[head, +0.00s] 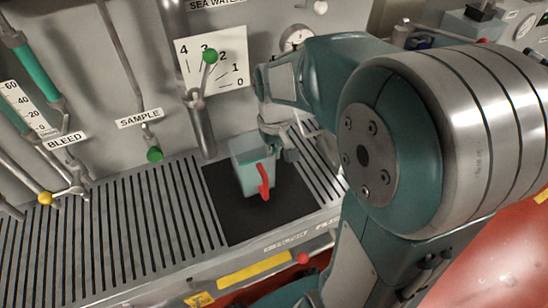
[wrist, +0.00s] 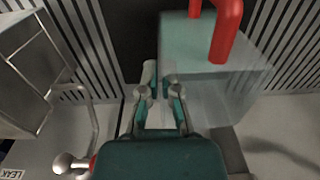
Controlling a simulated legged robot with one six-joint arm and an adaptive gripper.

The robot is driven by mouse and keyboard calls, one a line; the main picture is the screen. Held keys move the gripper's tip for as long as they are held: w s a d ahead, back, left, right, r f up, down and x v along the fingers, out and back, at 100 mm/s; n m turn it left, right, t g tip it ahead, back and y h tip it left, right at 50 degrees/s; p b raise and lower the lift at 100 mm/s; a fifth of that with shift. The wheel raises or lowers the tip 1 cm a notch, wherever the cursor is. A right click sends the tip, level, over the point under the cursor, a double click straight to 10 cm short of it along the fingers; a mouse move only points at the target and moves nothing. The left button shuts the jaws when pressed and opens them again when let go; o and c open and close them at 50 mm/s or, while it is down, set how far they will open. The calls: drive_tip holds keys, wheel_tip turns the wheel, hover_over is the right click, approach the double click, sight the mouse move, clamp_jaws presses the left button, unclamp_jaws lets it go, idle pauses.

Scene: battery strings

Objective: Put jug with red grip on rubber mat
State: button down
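The jug with the red grip (head: 251,158) is a pale, see-through, square container. It appears to stand upright on the black rubber mat (head: 233,222), its red grip facing the front in the head view. In the wrist view the jug (wrist: 225,98) fills the right side, with the red grip at the top. My gripper (head: 284,150) is at the jug's right rear side in the head view. In the wrist view its fingertips (wrist: 160,84) are a little apart, close to the jug's edge. Whether they touch the jug is hard to tell.
A slotted metal grating (head: 105,225) surrounds the mat. Behind it is a panel with a numbered plate (head: 226,76), a green-knobbed lever (head: 209,57), and pipes. A green knob (head: 154,155) hangs left of the mat. A yellow knob (head: 45,198) is farther left.

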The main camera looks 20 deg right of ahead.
drive_tip(key=shift+w+d+f, duration=0.15)
drive_tip(key=shift+d+f, duration=0.05)
drive_tip(key=shift+f, duration=0.85)
drive_tip(key=shift+w+d+f, duration=0.1)
drive_tip(key=shift+d+f, duration=0.1)
drive_tip(key=shift+f, duration=0.9)
drive_tip(key=c, duration=0.8)
unclamp_jaws()
wheel_tip(320, 180, up, 12)
drive_tip(key=f, duration=0.1)
drive_tip(key=s+a+r+t, duration=0.1)
drive_tip(key=s+a+t, duration=0.1)
drive_tip(key=s, duration=0.5)
drive_tip(key=s+a+r+t, duration=0.2)
drive_tip(key=s+a+t, duration=0.1)
drive_tip(key=s, duration=0.3)
drive_tip(key=shift+s+r+t, duration=0.15)
drive_tip(key=shift+s+t, duration=0.15)
drive_tip(key=shift+s, duration=0.1)
